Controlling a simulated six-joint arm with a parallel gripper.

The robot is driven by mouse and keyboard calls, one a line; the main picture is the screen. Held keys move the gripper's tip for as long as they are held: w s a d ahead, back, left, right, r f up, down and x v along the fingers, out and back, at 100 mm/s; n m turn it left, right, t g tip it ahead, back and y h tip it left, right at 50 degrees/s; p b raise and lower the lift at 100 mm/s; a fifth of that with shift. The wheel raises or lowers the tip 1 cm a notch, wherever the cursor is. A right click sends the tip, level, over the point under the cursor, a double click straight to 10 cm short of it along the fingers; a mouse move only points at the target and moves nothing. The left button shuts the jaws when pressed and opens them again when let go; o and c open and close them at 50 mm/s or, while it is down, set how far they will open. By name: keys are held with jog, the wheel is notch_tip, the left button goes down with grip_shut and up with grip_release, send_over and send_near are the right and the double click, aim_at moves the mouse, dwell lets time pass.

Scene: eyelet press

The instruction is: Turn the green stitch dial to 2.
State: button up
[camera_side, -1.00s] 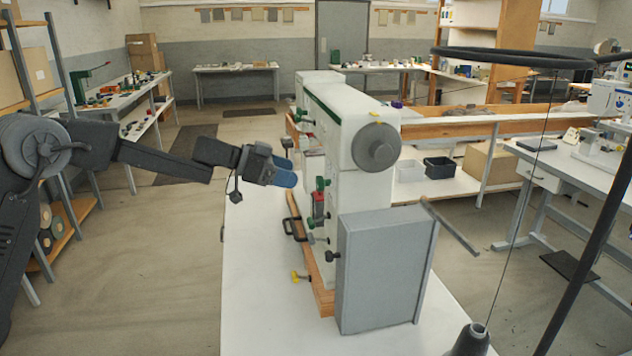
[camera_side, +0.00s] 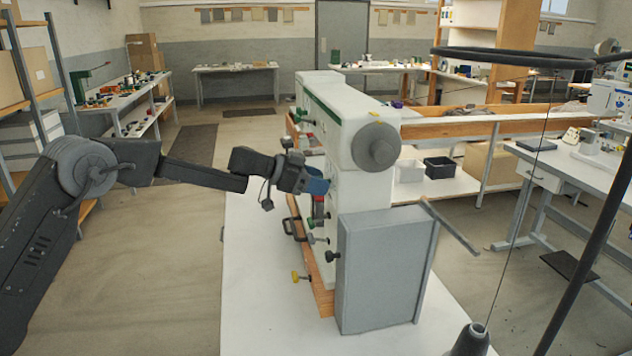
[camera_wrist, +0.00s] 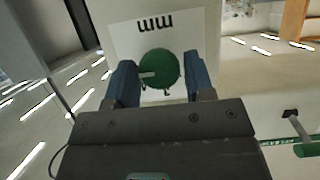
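The green stitch dial (camera_wrist: 160,68) shows in the wrist view as a round knob on a white plate (camera_wrist: 126,36). A pale pointer mark on it points left. Dark marks on the plate read like "mm"; I cannot make out the 2. My gripper (camera_wrist: 161,78) has its two blue fingers spread, one on each side of the dial. In the side view my gripper (camera_side: 318,183) is at the front of the white machine (camera_side: 362,190) and hides the dial.
A grey box (camera_side: 385,270) stands at the machine's near end. A black handle (camera_side: 293,229) is also there. The white table (camera_side: 265,300) is clear to the left.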

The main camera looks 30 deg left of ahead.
jog(key=c, duration=0.6)
jog(key=shift+w+a+f+n+h, duration=0.15)
jog(key=shift+n+h, duration=1.4)
jog(key=shift+n, duration=2.3)
jog(key=shift+f+n+h, duration=0.25)
jog(key=shift+n+h, duration=1.25)
jog(key=shift+n, duration=2.3)
jog(key=shift+w+a+f+n+h, duration=0.15)
jog(key=shift+n+h, duration=1.4)
jog(key=shift+n, duration=2.3)
jog(key=shift+s+d+t, duration=0.1)
jog(key=shift+t, duration=0.3)
jog(key=o, duration=0.9)
